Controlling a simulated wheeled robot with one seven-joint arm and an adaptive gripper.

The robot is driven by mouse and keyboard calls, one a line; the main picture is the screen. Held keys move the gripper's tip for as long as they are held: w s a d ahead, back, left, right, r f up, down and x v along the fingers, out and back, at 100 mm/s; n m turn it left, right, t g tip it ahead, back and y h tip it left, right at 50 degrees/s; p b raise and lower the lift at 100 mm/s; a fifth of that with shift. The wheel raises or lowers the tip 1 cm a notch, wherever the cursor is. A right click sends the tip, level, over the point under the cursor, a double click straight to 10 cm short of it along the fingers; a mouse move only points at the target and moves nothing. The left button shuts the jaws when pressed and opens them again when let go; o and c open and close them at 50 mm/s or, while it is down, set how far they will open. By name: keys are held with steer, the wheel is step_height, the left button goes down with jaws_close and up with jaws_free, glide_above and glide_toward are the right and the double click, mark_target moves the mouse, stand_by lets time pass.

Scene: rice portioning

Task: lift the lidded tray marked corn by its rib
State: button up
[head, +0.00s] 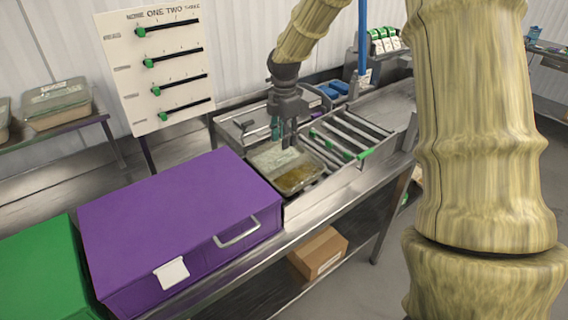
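A lidded tray (298,178) sits in the metal counter, between the purple box and the roller rack. Its clear lid shows whitish contents at the back and yellow-brown contents at the front. No corn marking is readable on it, and I cannot make out the rib. My gripper (283,143) points down at the tray's back part, its fingertips at or just above the lid. Whether the fingers touch the tray or close on a rib is too small to tell. Another lidded tray (55,103) stands on a side shelf at the far left.
A large purple box (170,215) with a handle stands left of the tray, and a green box (40,265) is beyond it. The roller rack (345,137) is close on the right. A slider board (157,75) stands behind. A cardboard box (318,253) sits below.

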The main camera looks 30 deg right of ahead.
mark_target(285, 155)
steer(key=shift+s, duration=0.4)
steer(key=f+p, duration=0.1)
steer(key=f, duration=0.1)
steer(key=f+p, duration=0.1)
steer(key=f, duration=0.1)
steer(key=shift+s+a, duration=0.1)
steer(key=shift+a, duration=0.1)
steer(key=shift+f, duration=0.25)
steer(key=shift+s+d, duration=0.1)
steer(key=shift+s, duration=0.1)
steer(key=shift+w, duration=0.1)
steer(key=shift+c, duration=0.2)
jaws_close()
